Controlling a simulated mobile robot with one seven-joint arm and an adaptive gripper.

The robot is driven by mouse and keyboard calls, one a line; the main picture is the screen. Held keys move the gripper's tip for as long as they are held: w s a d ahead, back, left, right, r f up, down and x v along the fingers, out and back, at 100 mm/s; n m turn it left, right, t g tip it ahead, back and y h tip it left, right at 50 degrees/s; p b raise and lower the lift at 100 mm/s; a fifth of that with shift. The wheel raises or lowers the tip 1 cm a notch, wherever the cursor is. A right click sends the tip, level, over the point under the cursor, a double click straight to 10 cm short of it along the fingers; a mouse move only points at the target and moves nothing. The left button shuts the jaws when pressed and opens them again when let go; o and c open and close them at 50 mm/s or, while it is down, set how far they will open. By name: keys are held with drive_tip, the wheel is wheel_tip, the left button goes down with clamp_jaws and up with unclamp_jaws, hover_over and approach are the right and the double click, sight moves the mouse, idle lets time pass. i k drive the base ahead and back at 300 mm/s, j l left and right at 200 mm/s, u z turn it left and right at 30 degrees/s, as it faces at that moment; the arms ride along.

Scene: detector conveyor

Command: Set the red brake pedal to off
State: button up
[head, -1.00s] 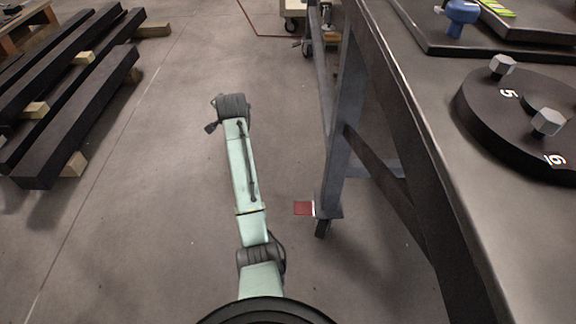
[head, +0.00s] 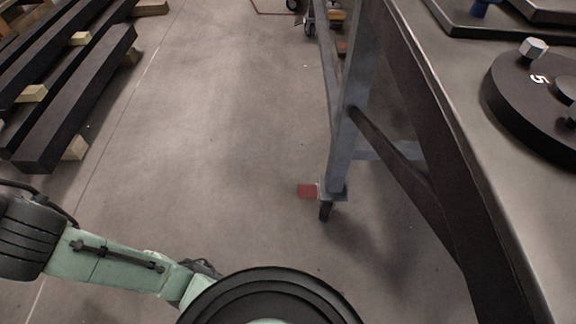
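The red brake pedal (head: 307,190) is a small flat red plate low down at the foot of the table's near leg. It sticks out to the left of the leg, just above the black caster wheel (head: 325,211). Its exact tilt is too small to tell. My arm reaches to the left edge of the head view, well left of the pedal and apart from it. My gripper is out of the picture.
The grey steel table (head: 480,140) fills the right side, with a dark numbered disc (head: 540,100) on top. Dark beams (head: 80,95) on wooden blocks lie at the left. The concrete floor between is clear.

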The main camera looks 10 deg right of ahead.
sight(305, 190)
drive_tip(key=i+j+z, duration=0.2)
drive_tip(key=j, duration=0.15)
drive_tip(key=i+j+z, duration=0.2)
drive_tip(key=j, duration=0.15)
drive_tip(key=i+j+z, duration=0.2)
drive_tip(key=j, duration=0.2)
drive_tip(key=j+z, duration=0.2)
drive_tip(key=j, duration=0.15)
drive_tip(key=i+j+z, duration=0.2)
drive_tip(key=j, duration=0.25)
drive_tip(key=k, duration=0.1)
